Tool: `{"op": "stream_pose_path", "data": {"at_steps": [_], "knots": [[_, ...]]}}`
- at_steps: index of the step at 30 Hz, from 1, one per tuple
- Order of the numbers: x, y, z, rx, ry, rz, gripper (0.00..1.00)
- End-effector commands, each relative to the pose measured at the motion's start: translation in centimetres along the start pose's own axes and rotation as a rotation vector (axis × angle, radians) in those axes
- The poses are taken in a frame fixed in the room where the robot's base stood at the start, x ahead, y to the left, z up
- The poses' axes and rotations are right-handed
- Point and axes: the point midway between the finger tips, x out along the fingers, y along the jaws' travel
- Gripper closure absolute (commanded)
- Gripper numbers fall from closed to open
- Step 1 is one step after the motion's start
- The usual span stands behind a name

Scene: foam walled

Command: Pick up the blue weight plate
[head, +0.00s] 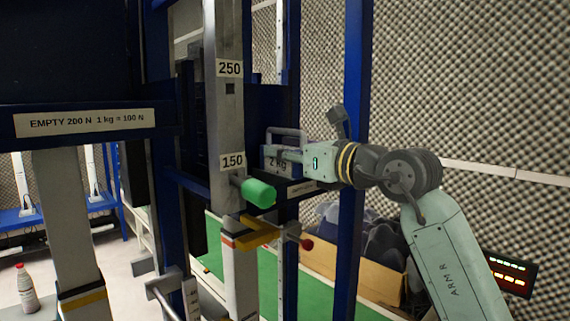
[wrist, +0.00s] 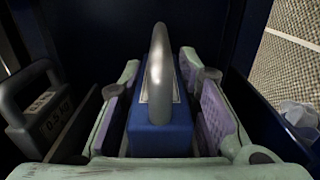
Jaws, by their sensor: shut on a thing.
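The blue weight plate (wrist: 160,138) is a blue block with a thick grey loop handle on top. It stands upright between the two purple-padded fingers of my gripper (wrist: 160,68), which are shut on it from both sides.
A dark weight (wrist: 38,112) marked 0.5 kg, with its own handle, stands to the left in the wrist view. A blue post (head: 352,150) stands beside my wrist. A green knob (head: 258,192) sticks out below my gripper. A cardboard box (head: 345,268) stands lower down.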

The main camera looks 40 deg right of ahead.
Motion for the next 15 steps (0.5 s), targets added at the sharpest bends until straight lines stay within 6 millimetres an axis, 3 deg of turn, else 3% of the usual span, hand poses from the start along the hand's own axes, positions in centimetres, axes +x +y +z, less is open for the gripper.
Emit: {"op": "stream_pose_path", "data": {"at_steps": [7, 15], "knots": [[-0.01, 0.00, 0.01, 0.000, 0.000, 0.000, 0.99], [0.00, 0.01, 0.02, 0.000, 0.000, 0.000, 1.00]]}}
